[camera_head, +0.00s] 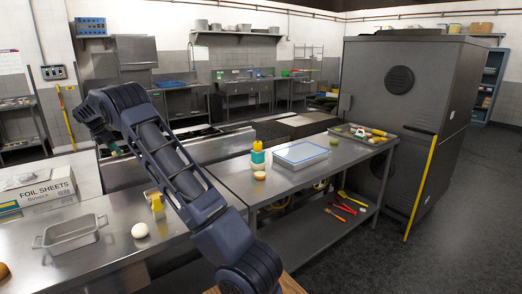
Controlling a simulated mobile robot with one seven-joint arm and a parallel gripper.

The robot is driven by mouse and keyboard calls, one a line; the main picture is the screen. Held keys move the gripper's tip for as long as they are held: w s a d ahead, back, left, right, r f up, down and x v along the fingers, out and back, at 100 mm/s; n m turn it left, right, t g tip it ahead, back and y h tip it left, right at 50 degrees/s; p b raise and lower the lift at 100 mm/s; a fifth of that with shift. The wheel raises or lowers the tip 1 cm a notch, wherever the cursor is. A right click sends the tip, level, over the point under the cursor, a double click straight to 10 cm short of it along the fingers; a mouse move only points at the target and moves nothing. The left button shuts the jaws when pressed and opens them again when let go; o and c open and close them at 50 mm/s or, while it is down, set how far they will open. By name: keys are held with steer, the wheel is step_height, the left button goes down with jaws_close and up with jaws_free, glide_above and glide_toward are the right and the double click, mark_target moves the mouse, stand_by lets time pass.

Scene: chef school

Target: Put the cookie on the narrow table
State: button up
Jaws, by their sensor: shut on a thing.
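My arm reaches up from the bottom centre and bends down at the far left end. My gripper (112,147) hangs there above the steel counters. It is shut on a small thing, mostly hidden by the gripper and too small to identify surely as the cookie. A steel table (268,192) with a lower shelf stands right of centre. I cannot tell whether it is the narrow table. A round tan item (260,175) lies near its front left edge.
On the steel table are a covered tray (301,154), a yellow-and-teal bottle (258,157) and a tray of food (362,134). The left counter holds a foil box (38,190), a metal pan (72,234) and a white egg-like item (140,230). Floor is clear at right.

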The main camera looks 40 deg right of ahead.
steer(key=d+m+g, duration=0.2)
steer(key=d+m, duration=0.3)
steer(key=d, duration=2.2)
steer(key=r+m+g, duration=0.1)
steer(key=r+m, duration=0.1)
steer(key=m, duration=0.3)
glide_above(226, 168)
steer(key=a, duration=0.1)
steer(key=shift+y, duration=0.3)
steer(key=f, duration=2)
steer(key=shift+w+a+f, duration=0.1)
steer(key=shift+a, duration=0.1)
steer(key=shift+f, duration=0.1)
steer(key=o, duration=0.9)
steer(key=shift+o, duration=0.2)
